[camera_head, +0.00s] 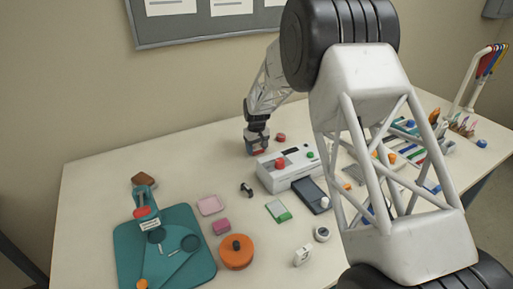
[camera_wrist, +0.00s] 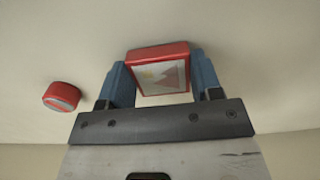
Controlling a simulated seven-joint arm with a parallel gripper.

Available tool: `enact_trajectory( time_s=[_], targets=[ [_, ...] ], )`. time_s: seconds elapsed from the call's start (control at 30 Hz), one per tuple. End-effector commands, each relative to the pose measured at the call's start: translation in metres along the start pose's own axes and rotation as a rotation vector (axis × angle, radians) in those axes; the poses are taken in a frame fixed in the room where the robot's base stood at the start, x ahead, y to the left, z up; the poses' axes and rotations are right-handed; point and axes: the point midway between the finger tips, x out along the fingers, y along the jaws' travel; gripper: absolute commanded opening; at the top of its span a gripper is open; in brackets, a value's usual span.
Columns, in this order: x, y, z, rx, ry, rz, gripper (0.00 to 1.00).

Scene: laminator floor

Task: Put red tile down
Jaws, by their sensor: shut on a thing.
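My gripper (camera_head: 257,146) is shut on the red tile (camera_wrist: 159,52), a red-framed square with a pale and reddish picture on its face. In the wrist view the tile sits between the two blue fingers, one on each side. In the head view the gripper points down over the back of the table (camera_head: 98,180), behind the white machine. The tile is small and mostly covered by the fingers there. I cannot tell whether it touches the table top.
A round red piece (camera_wrist: 61,97) lies close beside the gripper. The white laminator-like machine (camera_head: 290,176) with red and green knobs stands just in front. A teal mat (camera_head: 190,270) and an orange round container (camera_head: 236,254) are at the front left.

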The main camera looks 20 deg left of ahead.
Motion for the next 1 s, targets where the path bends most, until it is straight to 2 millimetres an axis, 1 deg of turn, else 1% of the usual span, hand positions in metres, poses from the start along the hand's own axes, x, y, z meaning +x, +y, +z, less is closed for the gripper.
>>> enact_trajectory(
  time_s=[0.1, 0.13, 0.27, 0.3, 0.57, 0.73, 0.87, 1.0],
  targets=[
    [0.003, 0.000, 0.000, 0.000, 0.000, 0.000, 0.33],
    [0.003, 0.000, 0.000, 0.000, 0.000, 0.000, 0.62],
    [0.002, 0.000, 0.000, 0.000, 0.000, 0.000, 0.82],
    [0.002, 0.000, 0.000, 0.000, 0.000, 0.000, 0.84],
    [0.002, 0.000, 0.000, 0.000, 0.000, 0.000, 0.84],
    [-0.003, 0.000, 0.000, 0.000, 0.001, 0.000, 0.84],
    [-0.013, 0.000, 0.000, 0.000, 0.002, 0.001, 0.84],
    [-0.030, 0.000, 0.000, 0.000, 0.002, 0.000, 0.84]
  ],
)
